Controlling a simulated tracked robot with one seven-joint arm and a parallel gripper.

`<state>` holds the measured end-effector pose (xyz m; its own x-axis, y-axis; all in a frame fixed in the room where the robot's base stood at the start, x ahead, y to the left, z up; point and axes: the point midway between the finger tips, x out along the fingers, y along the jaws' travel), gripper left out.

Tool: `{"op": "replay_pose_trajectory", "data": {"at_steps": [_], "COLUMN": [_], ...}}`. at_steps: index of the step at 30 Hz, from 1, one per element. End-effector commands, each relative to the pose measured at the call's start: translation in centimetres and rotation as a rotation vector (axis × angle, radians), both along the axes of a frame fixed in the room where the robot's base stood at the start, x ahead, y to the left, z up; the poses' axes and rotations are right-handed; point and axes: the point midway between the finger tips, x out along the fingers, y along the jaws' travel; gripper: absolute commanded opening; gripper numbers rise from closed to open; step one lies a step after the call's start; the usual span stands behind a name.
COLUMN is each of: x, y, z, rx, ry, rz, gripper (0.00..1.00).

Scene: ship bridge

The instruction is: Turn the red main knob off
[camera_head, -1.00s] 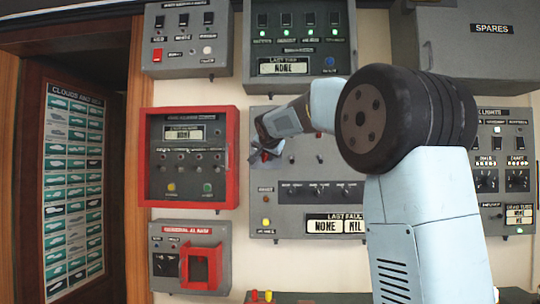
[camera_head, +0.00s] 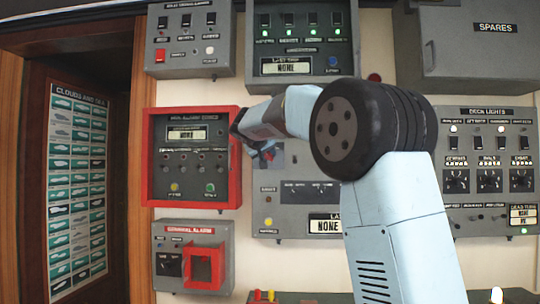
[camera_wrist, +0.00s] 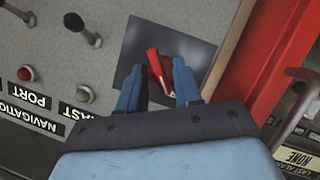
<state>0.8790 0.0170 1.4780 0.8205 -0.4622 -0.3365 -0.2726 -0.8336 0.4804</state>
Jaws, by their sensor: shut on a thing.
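The red main knob (camera_wrist: 153,64) sits on a dark square plate (camera_wrist: 190,45) on a grey panel. In the wrist view it is between the two blue fingers of my gripper (camera_wrist: 157,78), which is shut on it. Its handle is tilted in this view, and its lower part is partly hidden near the fingers. In the head view my gripper (camera_head: 262,157) is at the left edge of the grey panel (camera_head: 290,215), and only a small bit of the red knob (camera_head: 268,154) shows.
A red-framed alarm panel (camera_head: 148,165) is just left of my gripper. Small toggles (camera_wrist: 80,25) and a red lamp (camera_wrist: 25,73) are on the same panel as the knob. A general alarm box (camera_head: 225,240) is below left, and a deck lights panel (camera_head: 490,130) is at right.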

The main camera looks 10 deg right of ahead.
Motion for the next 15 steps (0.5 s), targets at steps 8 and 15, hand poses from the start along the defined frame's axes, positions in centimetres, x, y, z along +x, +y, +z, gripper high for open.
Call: {"op": "replay_pose_trajectory", "data": {"at_steps": [8, 15], "x": [0.08, 0.11], "y": [0.13, 0.2], "z": [-0.23, -0.24], "rx": [-0.177, -0.26], "ry": [0.06, 0.086], "rz": [0.0, 0.0], "gripper": [0.04, 0.04]}}
